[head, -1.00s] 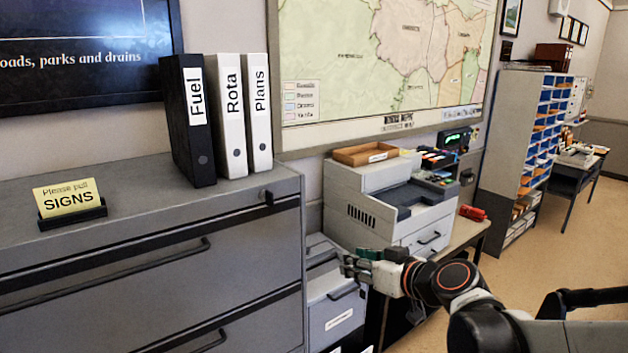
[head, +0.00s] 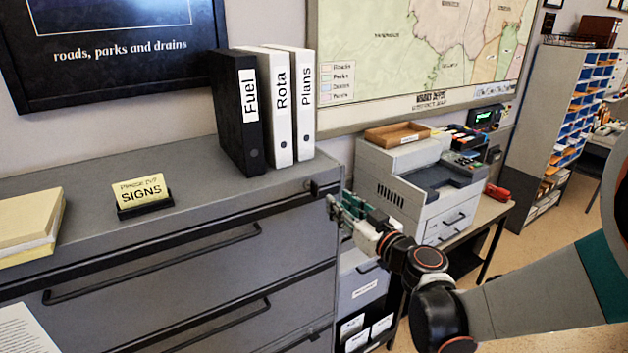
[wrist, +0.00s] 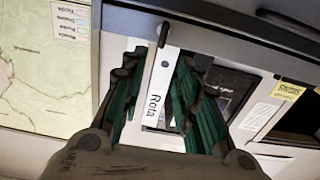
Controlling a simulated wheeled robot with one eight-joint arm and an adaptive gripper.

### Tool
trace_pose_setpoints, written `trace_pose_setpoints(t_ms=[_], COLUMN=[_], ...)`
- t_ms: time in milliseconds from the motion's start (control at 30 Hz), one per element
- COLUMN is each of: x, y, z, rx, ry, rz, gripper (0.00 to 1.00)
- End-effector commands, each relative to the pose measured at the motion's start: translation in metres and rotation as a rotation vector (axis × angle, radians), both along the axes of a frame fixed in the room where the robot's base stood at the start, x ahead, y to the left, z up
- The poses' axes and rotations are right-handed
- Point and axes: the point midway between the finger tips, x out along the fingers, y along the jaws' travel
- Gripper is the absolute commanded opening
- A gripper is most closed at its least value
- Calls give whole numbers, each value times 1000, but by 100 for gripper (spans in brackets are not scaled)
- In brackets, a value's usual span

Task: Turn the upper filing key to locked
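The grey filing cabinet (head: 190,232) fills the left of the head view. Its upper lock and key (head: 322,189) show as a small dark shape at the top right corner of the front; which way the key is turned cannot be told. My gripper (head: 337,207) is just to the right of and slightly below that lock in the picture. In the wrist view my gripper (wrist: 162,62) has its green fingers spread, with nothing held between them. A dark upright piece (wrist: 164,34) shows near the fingertips, possibly the key. Contact cannot be seen.
Black "Fuel" (head: 237,115) and white "Rota" (head: 279,115) and "Plans" (head: 304,110) binders stand on the cabinet near the lock. A yellow sign (head: 140,192) and paper stack (head: 28,225) are further left. A printer (head: 400,185) stands behind my gripper.

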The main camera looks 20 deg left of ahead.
Motion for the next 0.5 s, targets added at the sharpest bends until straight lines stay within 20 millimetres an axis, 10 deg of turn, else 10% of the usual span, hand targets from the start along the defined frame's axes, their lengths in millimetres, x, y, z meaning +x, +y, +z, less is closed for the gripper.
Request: trace_pose_setpoints(t_ms=[500], x=[62], y=[74], z=[0], rx=[-1], ry=[2], rz=[1], gripper=[29])
